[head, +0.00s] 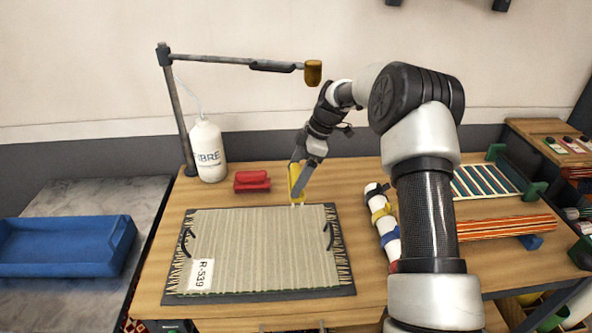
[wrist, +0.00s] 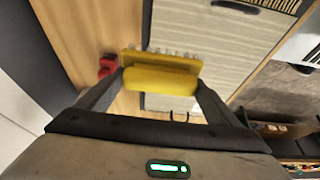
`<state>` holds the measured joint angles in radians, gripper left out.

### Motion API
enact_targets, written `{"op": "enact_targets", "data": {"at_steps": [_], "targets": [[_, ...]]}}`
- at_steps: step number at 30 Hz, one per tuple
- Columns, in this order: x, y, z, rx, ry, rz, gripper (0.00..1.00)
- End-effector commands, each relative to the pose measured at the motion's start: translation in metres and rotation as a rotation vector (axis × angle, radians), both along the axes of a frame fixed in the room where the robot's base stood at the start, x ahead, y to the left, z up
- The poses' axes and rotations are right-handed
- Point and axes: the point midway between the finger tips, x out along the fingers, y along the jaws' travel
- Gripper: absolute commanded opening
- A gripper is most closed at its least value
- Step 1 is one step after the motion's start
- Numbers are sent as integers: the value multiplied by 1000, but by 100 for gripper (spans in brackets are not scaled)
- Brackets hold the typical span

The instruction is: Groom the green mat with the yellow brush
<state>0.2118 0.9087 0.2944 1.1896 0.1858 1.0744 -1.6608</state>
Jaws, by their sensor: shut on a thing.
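The mat (head: 262,248) lies flat on a dark board on the wooden table. It looks pale grey-beige and ribbed, with a thin green front edge, fringed sides and a white tag reading R-539. My gripper (head: 299,170) is shut on the yellow brush (head: 295,181), above the mat's back edge, right of its middle. The brush's pale bristles point down; I cannot tell whether they touch the mat. In the wrist view the brush (wrist: 160,78) sits between both fingers, with the mat (wrist: 215,40) beyond it.
A red block (head: 252,181) and a white bottle (head: 207,150) stand behind the mat, beside a lamp-like stand (head: 176,110). Dark curved clips (head: 186,240) rest on the mat's sides. A blue tray (head: 65,247) is left. A rack (head: 490,180) and striped roll (head: 500,228) are right.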

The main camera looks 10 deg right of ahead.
Motion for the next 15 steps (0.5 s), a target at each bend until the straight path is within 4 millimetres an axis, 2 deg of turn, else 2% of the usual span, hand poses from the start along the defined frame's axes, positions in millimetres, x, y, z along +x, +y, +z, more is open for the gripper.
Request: {"op": "enact_targets", "data": {"at_steps": [4,15], "targets": [[0,0,-11,0,-2,-1,61],[0,1,-11,-3,-1,-20,61]]}}
